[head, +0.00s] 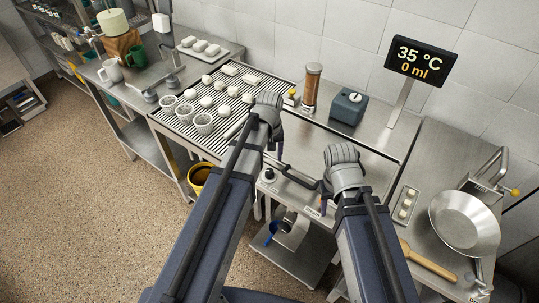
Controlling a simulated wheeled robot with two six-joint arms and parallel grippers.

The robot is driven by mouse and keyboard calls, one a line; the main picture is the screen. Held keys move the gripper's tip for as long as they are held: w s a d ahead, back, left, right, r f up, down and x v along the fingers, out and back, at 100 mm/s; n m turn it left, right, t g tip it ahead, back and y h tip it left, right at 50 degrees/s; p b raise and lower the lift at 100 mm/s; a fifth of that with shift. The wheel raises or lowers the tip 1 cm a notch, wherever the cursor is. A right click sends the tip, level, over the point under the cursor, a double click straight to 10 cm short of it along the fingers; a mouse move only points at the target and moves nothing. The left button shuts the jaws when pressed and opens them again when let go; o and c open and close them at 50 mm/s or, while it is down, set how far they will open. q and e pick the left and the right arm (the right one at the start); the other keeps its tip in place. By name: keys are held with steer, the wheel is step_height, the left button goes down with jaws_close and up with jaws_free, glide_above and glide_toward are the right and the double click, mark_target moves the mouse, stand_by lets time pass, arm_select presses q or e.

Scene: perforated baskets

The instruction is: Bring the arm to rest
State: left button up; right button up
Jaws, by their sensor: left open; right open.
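My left arm reaches over the steel counter from below. Its gripper (279,152) points down and is open, with nothing seen in it. My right gripper (323,206) hangs open by the counter's front edge, also with nothing seen in it. Both are small and partly hidden by my own wrists. Several perforated baskets (204,123) stand upright on the slatted rack (165,122) to the left of my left gripper, apart from it. Several white pieces (207,101) lie on the rack behind and beside the baskets.
A display (421,61) reads 35 °C and 0 ml. A brown cylinder (311,88) and a blue-grey box (348,106) stand at the back. Mugs (110,70) stand left. The middle counter (310,150) is mostly clear.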

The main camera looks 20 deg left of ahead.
arm_select(q)
steer(key=s+d+m+y, duration=0.1)
steer(key=s+d+m, duration=0.7)
steer(key=s, duration=0.6)
steer(key=shift+s+d+m, duration=0.2)
steer(key=shift+d+m, duration=0.1)
steer(key=shift+d, duration=0.95)
steer(key=shift+r, duration=0.1)
steer(key=shift+c, duration=0.3)
